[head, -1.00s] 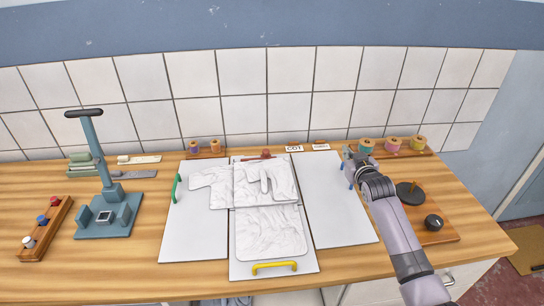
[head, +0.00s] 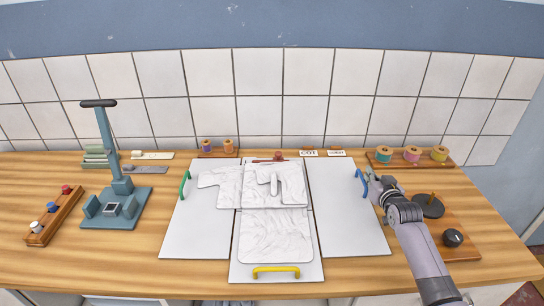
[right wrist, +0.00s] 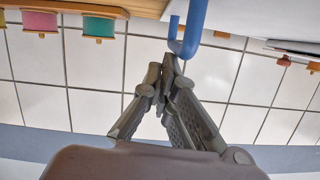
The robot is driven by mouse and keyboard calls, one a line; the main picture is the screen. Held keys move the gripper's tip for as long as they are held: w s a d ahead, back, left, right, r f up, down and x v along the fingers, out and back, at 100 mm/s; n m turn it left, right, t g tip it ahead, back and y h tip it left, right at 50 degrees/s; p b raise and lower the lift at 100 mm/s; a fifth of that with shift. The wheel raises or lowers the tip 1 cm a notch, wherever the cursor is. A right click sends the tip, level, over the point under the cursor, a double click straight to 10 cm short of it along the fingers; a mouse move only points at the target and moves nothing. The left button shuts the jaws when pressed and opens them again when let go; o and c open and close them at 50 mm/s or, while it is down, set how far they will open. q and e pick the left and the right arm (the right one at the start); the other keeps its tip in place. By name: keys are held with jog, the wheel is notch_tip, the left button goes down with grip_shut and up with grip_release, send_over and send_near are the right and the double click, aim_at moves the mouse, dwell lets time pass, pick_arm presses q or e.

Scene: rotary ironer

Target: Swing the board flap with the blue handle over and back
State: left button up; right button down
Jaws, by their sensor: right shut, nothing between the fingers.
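The right board flap (head: 345,215) is a pale panel lying flat on the table, right of the centre board. Its blue handle (head: 361,183) stands up at the flap's right edge. The handle also shows in the right wrist view (right wrist: 194,25), just beyond the fingertips. My right gripper (head: 372,178) is beside the handle, on its right. In the right wrist view its fingers (right wrist: 169,72) are shut together and empty, close to the handle but not around it. Whether they touch it is unclear. My left gripper is out of view.
A white garment (head: 272,222) lies on the centre board, which has a yellow handle (head: 276,270). A left flap (head: 203,228) has a green handle (head: 185,184). Spools (head: 412,154) stand behind my right arm; a board with a dark knob (head: 452,238) is right of it.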

dwell(0.4)
jog(key=s+d+r+p, duration=0.1)
jog(key=s+r, duration=0.5)
jog(key=s, duration=0.3)
jog(key=shift+s+d+r+p, duration=0.15)
jog(key=shift+s+d+p, duration=0.15)
jog(key=shift+s+p, duration=0.1)
